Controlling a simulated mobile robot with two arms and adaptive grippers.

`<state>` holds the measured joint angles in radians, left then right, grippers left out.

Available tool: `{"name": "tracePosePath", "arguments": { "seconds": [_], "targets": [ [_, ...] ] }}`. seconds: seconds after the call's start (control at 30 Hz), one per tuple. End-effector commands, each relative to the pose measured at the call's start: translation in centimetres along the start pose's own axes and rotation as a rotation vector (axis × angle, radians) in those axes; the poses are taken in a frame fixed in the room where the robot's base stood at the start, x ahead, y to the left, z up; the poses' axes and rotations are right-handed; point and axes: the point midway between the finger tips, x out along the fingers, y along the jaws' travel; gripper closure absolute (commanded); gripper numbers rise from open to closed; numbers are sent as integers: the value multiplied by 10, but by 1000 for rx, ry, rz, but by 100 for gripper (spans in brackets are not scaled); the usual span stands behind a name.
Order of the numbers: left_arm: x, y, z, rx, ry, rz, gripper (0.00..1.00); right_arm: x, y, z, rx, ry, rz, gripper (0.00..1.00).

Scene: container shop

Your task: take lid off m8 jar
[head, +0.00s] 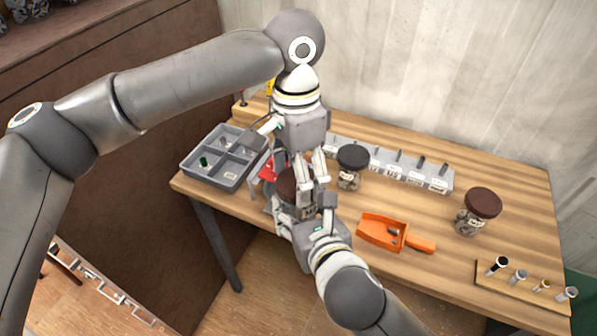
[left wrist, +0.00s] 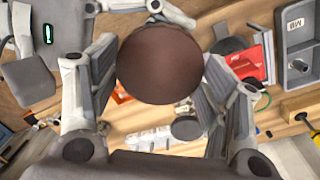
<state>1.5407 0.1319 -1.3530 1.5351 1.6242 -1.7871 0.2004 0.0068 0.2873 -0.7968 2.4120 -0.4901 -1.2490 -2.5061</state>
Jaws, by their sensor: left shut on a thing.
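A jar with a round brown lid (head: 287,184) is at the table's front left, between my two grippers. Its body is mostly hidden and I cannot read its label. The lid (left wrist: 160,63) fills the middle of the left wrist view, with a finger on each side. My left gripper (head: 307,185) comes down from above and is shut on the lid. My right gripper (head: 300,208) comes from the front, low beside the same jar. Its fingers are largely hidden, so its grip is unclear. I cannot tell whether the lid is still seated.
A grey compartment tray (head: 229,180) stands at the left. A black-lidded jar (head: 352,157) and a brown-lidded jar (head: 484,203) stand farther right. An orange scoop (head: 382,231), a labelled row of bins (head: 420,175) and a tube rack (head: 522,287) are also on the table (head: 440,260).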

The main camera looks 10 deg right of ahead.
Motion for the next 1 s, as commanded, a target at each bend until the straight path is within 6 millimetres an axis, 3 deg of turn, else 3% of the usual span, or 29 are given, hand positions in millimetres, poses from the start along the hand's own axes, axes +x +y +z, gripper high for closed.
{"name": "tracePosePath", "arguments": {
  "seconds": [0.13, 1.0],
  "targets": [
    [0, -2, -2, -129, 6, -3, 59, -2, 3, 2, 0, -6, 11, 100],
    [-6, -1, -2, -127, 5, -2, 59, -1, 1, 1, 0, -4, 4, 100]
  ]
}}
